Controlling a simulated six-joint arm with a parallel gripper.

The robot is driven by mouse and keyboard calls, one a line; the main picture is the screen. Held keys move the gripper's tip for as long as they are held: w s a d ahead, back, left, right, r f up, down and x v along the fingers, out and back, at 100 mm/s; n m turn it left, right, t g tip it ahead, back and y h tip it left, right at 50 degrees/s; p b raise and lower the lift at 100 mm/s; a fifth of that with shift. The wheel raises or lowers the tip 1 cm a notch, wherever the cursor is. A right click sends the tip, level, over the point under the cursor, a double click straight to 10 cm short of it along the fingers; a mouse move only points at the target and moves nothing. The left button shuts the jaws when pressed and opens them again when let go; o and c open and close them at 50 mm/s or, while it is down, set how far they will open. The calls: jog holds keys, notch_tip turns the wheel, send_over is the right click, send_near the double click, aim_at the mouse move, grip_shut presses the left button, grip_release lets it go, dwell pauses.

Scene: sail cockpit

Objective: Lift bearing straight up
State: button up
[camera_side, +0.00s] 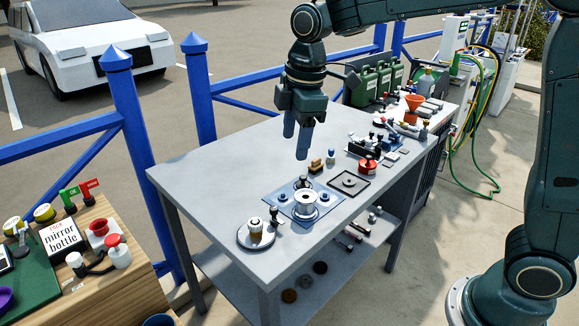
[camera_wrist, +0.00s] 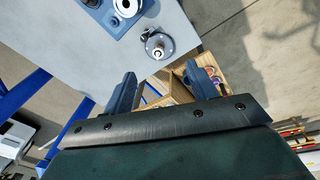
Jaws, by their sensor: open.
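A silver, ring-topped round part that looks like the bearing (camera_side: 305,203) sits upright on a blue plate (camera_side: 328,204) on the grey table. It also shows, cut by the top edge, in the wrist view (camera_wrist: 126,6). Small dark blue round parts sit beside it on the plate. My gripper (camera_side: 296,145) points down, well above the table and behind the plate in the side view. It is open and empty, apart from the bearing; in the wrist view its two blue fingers (camera_wrist: 163,88) stand spread.
A round metal dish (camera_side: 256,240) with a small brown and white part stands at the table's near corner. A dark square tray (camera_side: 348,183), a red round can (camera_side: 368,166) and small tools lie to the right. The table's left part is clear. A blue fence (camera_side: 200,90) runs behind.

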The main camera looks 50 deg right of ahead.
jog(key=w+a+f+n+g, duration=0.1)
jog(key=w+a+f+n, duration=0.4)
jog(key=w+f, duration=0.3)
jog(key=shift+w+a+f+g, duration=0.15)
jog(key=shift+f+g, duration=0.1)
jog(key=shift+g, duration=0.05)
send_over(255, 219)
jog(key=shift+w+f, duration=0.15)
jog(key=shift+f, duration=4.15)
jog(key=shift+f, duration=2.6)
jog(key=c, duration=1.1)
